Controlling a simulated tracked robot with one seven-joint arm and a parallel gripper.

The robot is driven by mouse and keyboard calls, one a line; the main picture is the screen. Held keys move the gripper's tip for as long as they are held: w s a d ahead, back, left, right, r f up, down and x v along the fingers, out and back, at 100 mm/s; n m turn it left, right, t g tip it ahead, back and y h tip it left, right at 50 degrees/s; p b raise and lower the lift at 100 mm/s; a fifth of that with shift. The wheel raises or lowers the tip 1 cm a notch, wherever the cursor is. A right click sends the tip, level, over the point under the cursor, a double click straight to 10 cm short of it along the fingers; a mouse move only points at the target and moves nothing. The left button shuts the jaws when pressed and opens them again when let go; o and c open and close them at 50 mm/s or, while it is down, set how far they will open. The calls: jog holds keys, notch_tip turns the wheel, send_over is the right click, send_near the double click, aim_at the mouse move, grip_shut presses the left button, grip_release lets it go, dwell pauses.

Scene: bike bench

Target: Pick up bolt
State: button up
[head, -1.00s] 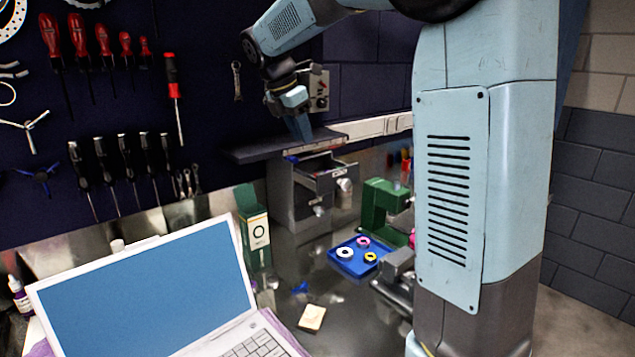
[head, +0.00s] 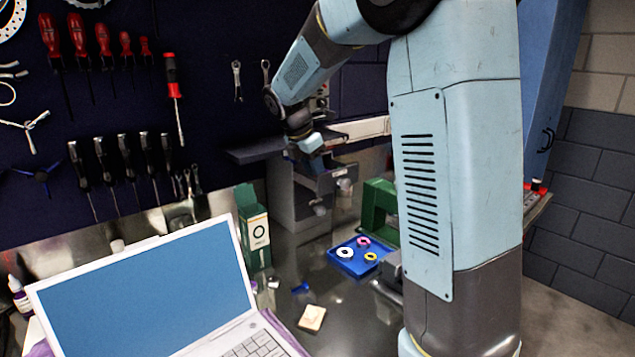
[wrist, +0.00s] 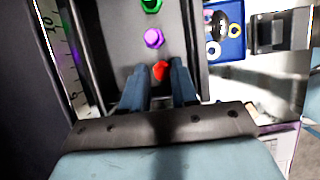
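In the wrist view a red bolt (wrist: 160,70) lies in the open drawer (wrist: 184,48), between the tips of my gripper (wrist: 158,76). The two blue fingers stand apart, one on each side of the bolt, with gaps showing. A purple bolt (wrist: 154,38) and a green bolt (wrist: 151,5) lie in line farther along the drawer. In the head view my gripper is over the open top drawer of the grey cabinet (head: 286,200). Its fingertips and the bolts are hidden there.
A blue tray (head: 345,266) with several coloured rings stands right of the cabinet, beside a green vise-like block (head: 376,205). A green box (head: 253,232) and a laptop (head: 150,300) are nearer. A dark shelf (head: 255,150) lies close behind the arm.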

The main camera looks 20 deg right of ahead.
jog(key=shift+f, duration=0.15)
grip_shut()
dwell(0.4)
